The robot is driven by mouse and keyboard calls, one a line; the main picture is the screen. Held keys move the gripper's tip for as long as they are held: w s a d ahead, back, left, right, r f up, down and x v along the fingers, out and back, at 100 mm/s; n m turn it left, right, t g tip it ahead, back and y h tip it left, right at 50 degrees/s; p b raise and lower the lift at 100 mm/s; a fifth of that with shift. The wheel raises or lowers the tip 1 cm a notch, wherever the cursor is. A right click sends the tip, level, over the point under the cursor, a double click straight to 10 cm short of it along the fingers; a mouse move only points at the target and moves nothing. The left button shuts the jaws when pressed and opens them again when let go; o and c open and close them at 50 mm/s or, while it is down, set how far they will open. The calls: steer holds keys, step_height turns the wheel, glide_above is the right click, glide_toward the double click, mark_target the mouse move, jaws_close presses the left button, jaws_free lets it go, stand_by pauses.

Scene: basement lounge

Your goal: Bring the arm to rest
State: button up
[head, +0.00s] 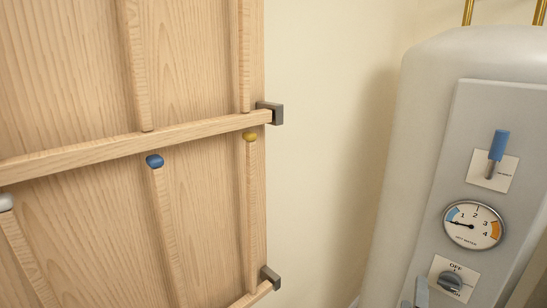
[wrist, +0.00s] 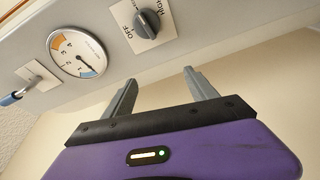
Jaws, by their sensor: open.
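My gripper (wrist: 160,76) shows in the wrist view, with two grey fingers on a purple body. The fingers are apart and nothing is between them. They point toward the grey panel of a white tank, and no contact with it shows. In the wrist view the panel carries a dark knob (wrist: 149,22) on a plate marked OFF, a round gauge (wrist: 77,53) and a blue-handled lever (wrist: 14,97). In the head view, the arm is not clearly visible; a small grey piece at the bottom edge cannot be told for certain.
The tank (head: 424,120) stands at the right, with its lever (head: 498,146), gauge (head: 473,225) and knob (head: 450,281) facing out. A wooden rack (head: 190,128) with upright sticks, some with coloured tips, fills the left. Bare cream wall (head: 325,110) lies between them.

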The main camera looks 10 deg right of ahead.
steer(key=s+a+f+m+t+y+p, duration=0.1)
steer(key=s+a+f+m+t+y, duration=0.2)
steer(key=s+a+y, duration=0.75)
steer(key=s+a+r+m+g+p, duration=0.1)
steer(key=s+a+r+m, duration=0.1)
steer(key=s, duration=1.2)
steer(key=s+a+r+m+g+p, duration=0.1)
steer(key=s+m, duration=0.3)
steer(key=s, duration=0.9)
steer(key=shift+s+a+r+g+p, duration=0.3)
steer(key=shift+s+a+r, duration=0.05)
steer(key=shift+a+r, duration=0.3)
